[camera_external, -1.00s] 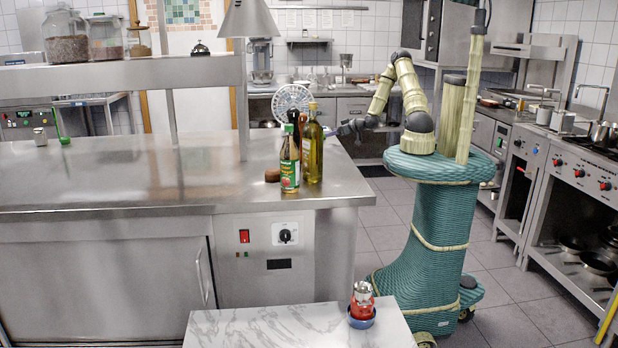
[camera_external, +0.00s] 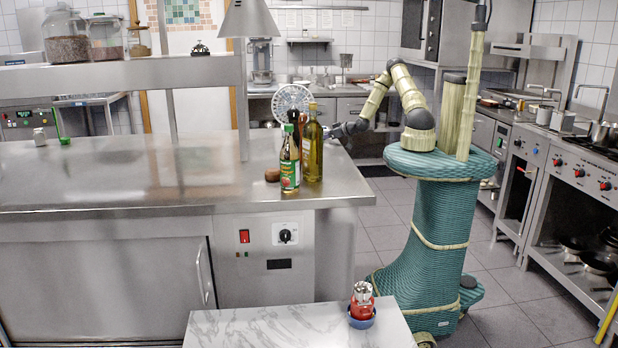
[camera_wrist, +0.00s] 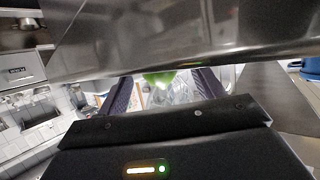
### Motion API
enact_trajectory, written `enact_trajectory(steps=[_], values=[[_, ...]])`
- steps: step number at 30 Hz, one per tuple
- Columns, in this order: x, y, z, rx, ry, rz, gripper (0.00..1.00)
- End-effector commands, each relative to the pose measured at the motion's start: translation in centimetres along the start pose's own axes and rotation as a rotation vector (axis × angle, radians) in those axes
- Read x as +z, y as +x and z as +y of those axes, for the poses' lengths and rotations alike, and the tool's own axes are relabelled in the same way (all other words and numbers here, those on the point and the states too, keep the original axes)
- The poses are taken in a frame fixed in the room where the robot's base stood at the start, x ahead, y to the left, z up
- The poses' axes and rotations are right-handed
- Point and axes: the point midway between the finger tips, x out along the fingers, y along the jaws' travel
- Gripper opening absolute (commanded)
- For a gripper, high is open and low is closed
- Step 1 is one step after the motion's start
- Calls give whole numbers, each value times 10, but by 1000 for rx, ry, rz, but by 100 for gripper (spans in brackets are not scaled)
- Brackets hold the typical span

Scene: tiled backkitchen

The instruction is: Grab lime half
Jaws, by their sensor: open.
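A bright green rounded thing, likely the lime half (camera_wrist: 158,78), shows in the wrist view between my two purple fingers, close to the steel counter surface. Part of it is cut off from sight, and I cannot tell its cut face. I cannot make it out in the external view, where the bottles block that spot. My gripper (camera_wrist: 165,88) is open, with its fingers apart on both sides of the green thing; I cannot tell whether they touch it. In the external view my wrist is at the counter's right end, just behind the bottles, with the fingers mostly hidden.
An oil bottle (camera_external: 313,150) and a green-labelled bottle (camera_external: 289,165) stand near the right end of the steel counter (camera_external: 130,180). A brown rounded thing (camera_external: 272,175) lies beside them. A white perforated disc (camera_external: 291,99) stands behind. The counter's left part is mostly clear.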

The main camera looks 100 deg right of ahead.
Motion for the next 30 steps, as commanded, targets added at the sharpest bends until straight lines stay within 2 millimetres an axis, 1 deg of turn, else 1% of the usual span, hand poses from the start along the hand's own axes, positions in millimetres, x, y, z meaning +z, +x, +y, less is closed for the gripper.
enact_trajectory(steps=[3,4,8,9,11,22,26,30], values=[[0,0,0,0,0,0,67],[0,0,0,0,0,0,63],[0,0,0,-1,0,0,38],[0,0,-1,-1,-1,0,30],[0,0,-1,-2,-1,0,19],[-4,-2,-1,-2,-2,1,18],[-13,-5,0,-1,-5,3,18],[-30,-12,0,0,-7,4,18]])
